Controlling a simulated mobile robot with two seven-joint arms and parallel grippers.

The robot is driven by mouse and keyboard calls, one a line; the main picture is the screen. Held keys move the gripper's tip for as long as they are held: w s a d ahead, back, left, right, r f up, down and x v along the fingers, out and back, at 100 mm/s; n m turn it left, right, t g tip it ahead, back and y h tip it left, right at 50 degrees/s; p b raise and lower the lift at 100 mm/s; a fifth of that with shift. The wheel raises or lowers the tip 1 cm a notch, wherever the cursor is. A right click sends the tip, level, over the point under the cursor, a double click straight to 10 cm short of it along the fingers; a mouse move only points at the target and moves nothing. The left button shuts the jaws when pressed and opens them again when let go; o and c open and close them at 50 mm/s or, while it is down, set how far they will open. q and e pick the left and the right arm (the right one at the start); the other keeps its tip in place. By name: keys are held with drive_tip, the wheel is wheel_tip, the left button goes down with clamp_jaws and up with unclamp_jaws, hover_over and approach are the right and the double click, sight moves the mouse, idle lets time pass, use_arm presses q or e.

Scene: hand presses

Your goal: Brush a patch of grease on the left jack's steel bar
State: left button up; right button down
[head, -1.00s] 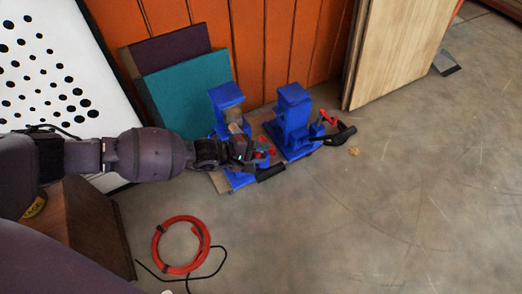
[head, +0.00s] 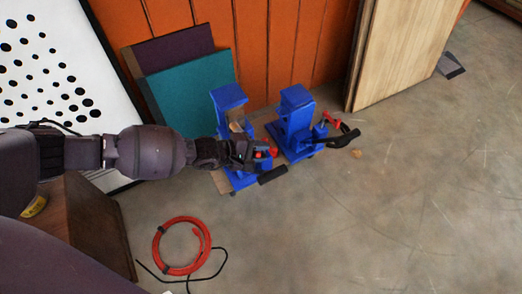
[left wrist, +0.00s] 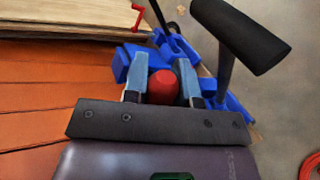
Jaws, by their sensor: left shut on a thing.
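The left jack (head: 228,97) is a blue press with a black-gripped handle (head: 272,175), standing on the floor by the orange wall. My left gripper (head: 254,153) is at its front, low beside the blue frame. In the left wrist view my left gripper (left wrist: 162,88) is shut on a red rounded thing (left wrist: 164,86); I cannot tell whether it is the brush's handle. The black handle grip (left wrist: 240,35) is close beside the fingers. The steel bar is not clearly seen, partly behind my gripper, and no grease patch shows. My right gripper is out of view.
A second blue jack (head: 296,120) with a red part stands just right. Teal (head: 187,97) and purple boards lean behind, and a wooden panel (head: 400,50) at the right. A red hose coil (head: 182,246) lies in front. The right floor is mostly clear.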

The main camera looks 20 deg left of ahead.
use_arm(q)
drive_tip(key=shift+w+a+b, duration=0.3)
drive_tip(key=shift+w+a, duration=0.1)
drive_tip(key=shift+a, duration=0.1)
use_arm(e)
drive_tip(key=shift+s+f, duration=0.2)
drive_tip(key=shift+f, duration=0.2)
